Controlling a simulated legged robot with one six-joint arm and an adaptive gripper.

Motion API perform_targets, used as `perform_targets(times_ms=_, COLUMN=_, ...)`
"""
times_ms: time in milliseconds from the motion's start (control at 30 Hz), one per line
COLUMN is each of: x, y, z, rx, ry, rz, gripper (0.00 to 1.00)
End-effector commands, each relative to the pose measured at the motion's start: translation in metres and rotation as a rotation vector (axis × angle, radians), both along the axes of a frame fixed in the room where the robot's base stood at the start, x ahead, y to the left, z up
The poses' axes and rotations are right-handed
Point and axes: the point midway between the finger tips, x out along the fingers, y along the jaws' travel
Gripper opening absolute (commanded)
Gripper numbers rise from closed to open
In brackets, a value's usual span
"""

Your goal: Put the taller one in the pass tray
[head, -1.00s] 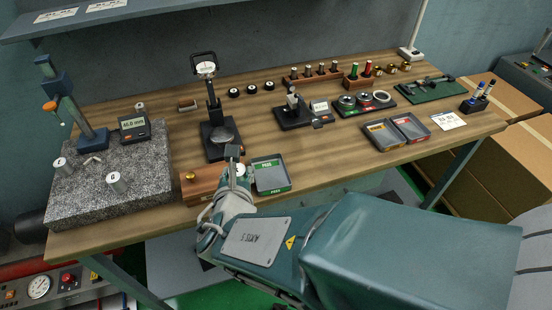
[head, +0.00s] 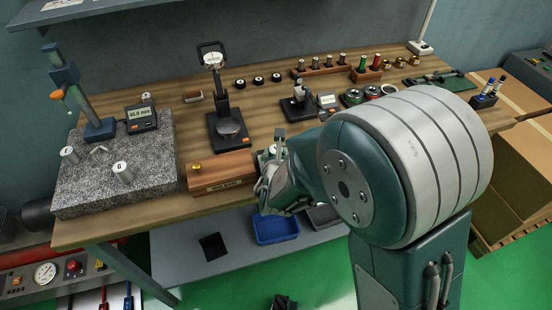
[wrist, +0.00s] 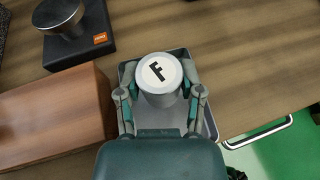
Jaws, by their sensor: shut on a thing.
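My gripper (wrist: 162,85) is shut on a grey metal cylinder (wrist: 160,74) with a white top marked F, as the wrist view shows. The cylinder looks upright, above or in a grey tray (wrist: 209,118); the gap beneath it cannot be judged. In the head view my gripper (head: 278,150) and arm hide most of this tray, the one with the green pass label earlier. A cylinder marked G (head: 122,172) and another cylinder (head: 69,155) stand on the granite plate (head: 80,195) at left. I cannot compare their heights with the held one.
A wooden block (head: 222,172) with a brass knob sits just left of the tray. A dial gauge stand (head: 228,127) is behind it. A digital readout (head: 140,117) stands on the granite plate. A blue bin (head: 275,229) lies on the lower shelf.

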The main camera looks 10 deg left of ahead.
Motion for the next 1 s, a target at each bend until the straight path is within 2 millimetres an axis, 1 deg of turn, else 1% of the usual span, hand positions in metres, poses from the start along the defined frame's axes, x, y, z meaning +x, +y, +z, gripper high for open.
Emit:
perform_targets(times_ms=33, x=0.000, y=0.000, z=-0.010, rx=-0.003, ry=0.004, rz=0.000, gripper=0.00)
perform_targets(times_ms=100, x=0.000, y=0.000, z=-0.020, rx=-0.004, ry=0.004, rz=0.000, gripper=0.00)
perform_targets(times_ms=200, x=-0.001, y=0.000, z=-0.028, rx=-0.002, ry=0.002, rz=-0.001, gripper=0.00)
perform_targets(times_ms=567, x=-0.001, y=-0.001, z=-0.031, rx=0.000, ry=0.000, rz=0.000, gripper=0.00)
perform_targets(times_ms=600, x=-0.001, y=-0.001, z=-0.031, rx=0.000, ry=0.000, rz=0.000, gripper=0.58)
perform_targets(times_ms=667, x=-0.001, y=0.000, z=-0.031, rx=0.000, ry=0.000, rz=0.000, gripper=0.83)
perform_targets(times_ms=1000, x=-0.001, y=0.000, z=-0.031, rx=0.000, ry=0.000, rz=0.000, gripper=0.83)
